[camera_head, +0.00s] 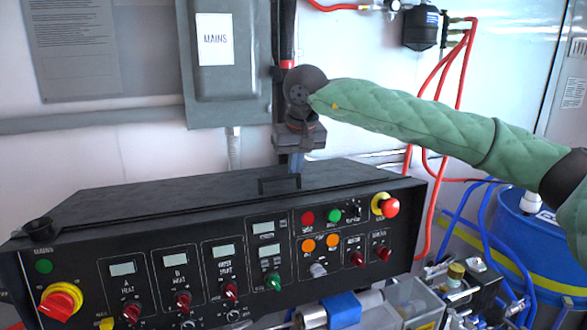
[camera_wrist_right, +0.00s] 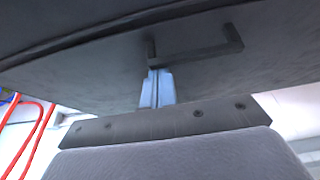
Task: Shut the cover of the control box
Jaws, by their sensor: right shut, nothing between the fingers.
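The control box (camera_head: 130,255) is black, with its panel of knobs, lamps and small displays facing me. Its dark cover (camera_head: 170,193) lies flat or nearly flat across the top; I cannot tell whether it sits fully flush. A black bar handle (camera_head: 279,186) stands near the cover's front edge and also shows in the wrist view (camera_wrist_right: 205,48). My right gripper (camera_head: 296,163) points down at the cover, right by the handle. Its pale blue fingers are together and empty in the wrist view (camera_wrist_right: 156,88); contact with the cover is unclear. My left gripper is out of view.
A grey MAINS cabinet (camera_head: 225,70) hangs on the wall behind. Red hoses (camera_head: 437,140) run down at the right, near a blue drum (camera_head: 530,225).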

